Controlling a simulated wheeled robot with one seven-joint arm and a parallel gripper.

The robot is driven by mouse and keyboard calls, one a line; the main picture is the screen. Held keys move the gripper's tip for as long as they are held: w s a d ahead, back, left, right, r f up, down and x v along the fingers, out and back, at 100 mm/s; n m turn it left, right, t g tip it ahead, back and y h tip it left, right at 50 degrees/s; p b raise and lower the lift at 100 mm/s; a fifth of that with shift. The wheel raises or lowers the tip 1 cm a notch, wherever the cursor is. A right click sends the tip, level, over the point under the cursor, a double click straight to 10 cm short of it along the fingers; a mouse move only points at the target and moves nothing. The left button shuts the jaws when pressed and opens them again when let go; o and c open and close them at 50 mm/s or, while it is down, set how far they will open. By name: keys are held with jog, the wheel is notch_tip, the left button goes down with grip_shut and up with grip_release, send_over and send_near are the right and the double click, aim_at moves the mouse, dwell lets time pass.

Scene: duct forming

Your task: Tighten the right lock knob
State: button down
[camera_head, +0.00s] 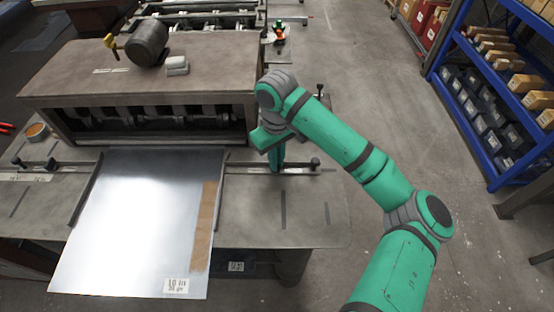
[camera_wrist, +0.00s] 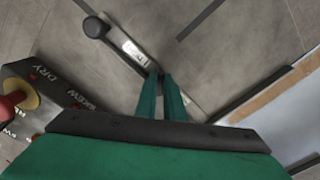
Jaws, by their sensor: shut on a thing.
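My gripper (camera_head: 276,168) points down over the right-hand rail (camera_head: 245,170), to the right of the sheet. In the wrist view the two green fingers (camera_wrist: 160,77) come close together on a small dark part at the rail, the right lock knob (camera_wrist: 156,68). The fingers hide most of this knob, so its turn angle cannot be told. A black end knob (camera_head: 315,162) stands at the rail's outer end, apart from the fingers; it also shows in the wrist view (camera_wrist: 96,27).
A shiny metal sheet (camera_head: 135,220) with a brown strip (camera_head: 203,225) lies between side guides on the table. The forming machine (camera_head: 160,70) stands behind. A labelled panel with a red button (camera_wrist: 10,106) is near the wrist. A blue shelf (camera_head: 490,160) stands far right.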

jog(key=m, duration=0.5)
jog(key=shift+s+a, duration=0.1)
jog(key=shift+m, duration=1.1)
jog(key=shift+a, duration=0.2)
jog(key=c, duration=1.9)
grip_release()
jog(key=shift+o, duration=0.2)
jog(key=shift+d+r, duration=0.1)
